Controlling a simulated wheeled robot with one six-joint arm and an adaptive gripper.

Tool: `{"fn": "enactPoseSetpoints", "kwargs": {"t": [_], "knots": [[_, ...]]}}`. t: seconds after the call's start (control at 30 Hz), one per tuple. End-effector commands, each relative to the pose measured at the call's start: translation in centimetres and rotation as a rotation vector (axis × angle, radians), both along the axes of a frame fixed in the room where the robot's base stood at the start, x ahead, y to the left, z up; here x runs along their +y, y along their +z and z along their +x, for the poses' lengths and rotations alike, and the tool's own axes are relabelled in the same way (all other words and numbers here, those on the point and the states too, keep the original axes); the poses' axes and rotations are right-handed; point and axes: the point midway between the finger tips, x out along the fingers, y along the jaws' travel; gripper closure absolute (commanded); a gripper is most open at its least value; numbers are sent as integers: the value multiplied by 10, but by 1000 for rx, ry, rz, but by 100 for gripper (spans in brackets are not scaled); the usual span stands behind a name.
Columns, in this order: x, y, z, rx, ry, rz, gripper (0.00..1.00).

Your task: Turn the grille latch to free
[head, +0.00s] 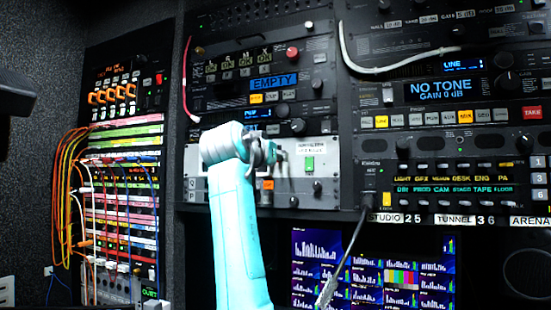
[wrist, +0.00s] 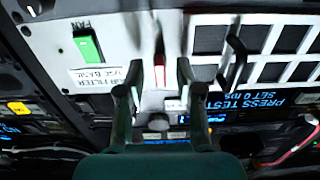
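My gripper (wrist: 154,82) is open in the wrist view, its two dark fingers apart in front of a pale panel (wrist: 75,30). Between and just beyond the fingertips is a narrow upright pale piece with a red mark (wrist: 160,75), likely the latch; I cannot tell its turn angle or whether a finger touches it. Dark square openings of a grille (wrist: 208,39) lie to its right. In the head view my gripper (head: 264,153) is at the pale panel (head: 328,180), and my arm hides the grille and latch.
A green fan switch (wrist: 88,45) and an air filter label (wrist: 100,78) sit left of the fingers. A black handle (wrist: 235,60) stands out on the right. In the head view a red cable (head: 184,80) hangs above left, and monitors (head: 375,275) are below.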

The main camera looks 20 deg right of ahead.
Motion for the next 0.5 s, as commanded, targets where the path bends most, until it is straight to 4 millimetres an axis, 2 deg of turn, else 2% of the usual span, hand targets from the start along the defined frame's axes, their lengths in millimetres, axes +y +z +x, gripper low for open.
{"fn": "enactPoseSetpoints", "kwargs": {"t": [0.5], "knots": [[55, 0, -74, -1, 3, 1, 65]]}}
